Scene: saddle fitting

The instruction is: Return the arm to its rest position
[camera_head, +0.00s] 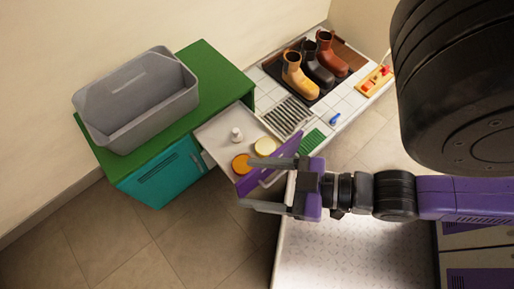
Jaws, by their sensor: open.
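My gripper (258,192) is at the centre of the picture, at the end of my purple and black arm that reaches in from the right. Its fingers point left and are open. They are close to the purple front panel (283,156) of a pulled-out drawer (212,131). From this view I cannot tell whether they touch the panel.
The drawer of the teal cabinet (160,178) holds a white bottle (236,134), an orange disc (241,164) and a yellow disc (265,146). A grey bin (140,98) sits on the green top. Boots (298,77) stand on a tiled counter (270,92) behind.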

